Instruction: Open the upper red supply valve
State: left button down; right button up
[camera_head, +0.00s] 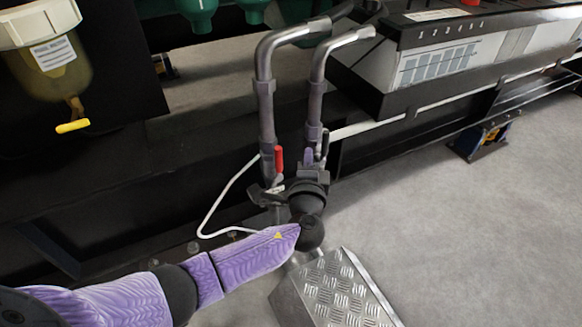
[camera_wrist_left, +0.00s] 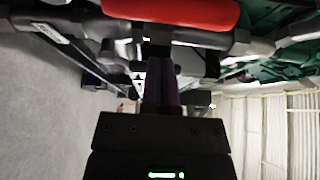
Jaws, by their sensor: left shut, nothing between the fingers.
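The red valve lever (camera_head: 278,158) stands upright on the lower part of the left metal pipe (camera_head: 266,115) in the head view. In the left wrist view, the red lever (camera_wrist_left: 175,12) is large and close, lying across the top edge. My left gripper (camera_head: 308,157) has its purple fingers shut and empty, just right of the red lever in the head view. The fingers also show in the left wrist view (camera_wrist_left: 161,80), pointing at the pipe under the lever. I cannot tell whether they touch anything. My gripper body hides the pipes' lower ends. My right gripper is not in view.
A second pipe (camera_head: 315,95) with a dark lever (camera_head: 325,144) stands close on the right. A thin white tube (camera_head: 214,208) loops at left. A yellow-handled filter bowl (camera_head: 57,72) hangs upper left. A metal tread step (camera_head: 338,292) is below.

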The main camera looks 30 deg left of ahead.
aim_at(278, 165)
pick_arm(q)
jog(key=shift+s+a, duration=1.3)
jog(key=shift+s, duration=0.25)
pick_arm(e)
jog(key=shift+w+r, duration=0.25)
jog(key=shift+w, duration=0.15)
pick_arm(q)
jog(key=shift+s+a, duration=0.3)
jog(key=shift+s, duration=0.15)
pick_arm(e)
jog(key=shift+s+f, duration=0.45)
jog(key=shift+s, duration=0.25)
pick_arm(q)
jog(key=shift+p, duration=0.3)
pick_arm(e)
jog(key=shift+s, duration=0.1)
